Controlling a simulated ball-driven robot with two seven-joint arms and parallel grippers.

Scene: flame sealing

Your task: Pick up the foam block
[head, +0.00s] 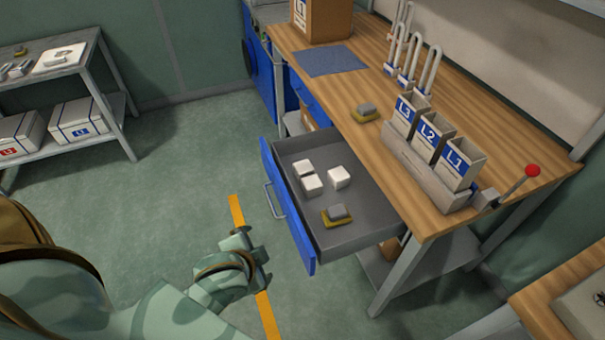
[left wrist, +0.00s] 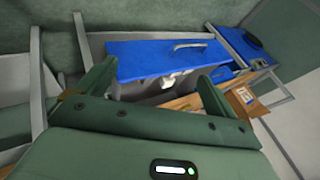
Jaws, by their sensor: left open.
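Three small white blocks (head: 338,177) sit in the open drawer (head: 375,221). A grey block on a yellow base (head: 338,213) lies near the drawer's front corner, and a similar grey and yellow piece (head: 366,111) lies on the bench top. I cannot tell which of these is the foam block. My left gripper (head: 256,256) is open and empty, outside the drawer, to the left of its blue front. In the left wrist view its two fingers (left wrist: 155,88) are spread, with the blue drawer front (left wrist: 160,60) beyond them. My right gripper is not in view.
The wooden bench (head: 430,150) holds a rack of labelled boxes (head: 433,137), a red-knobbed lever (head: 532,171), a blue mat (head: 325,60) and a cardboard box (head: 321,20). A shelf (head: 97,73) stands at the left. The floor left of the drawer is clear.

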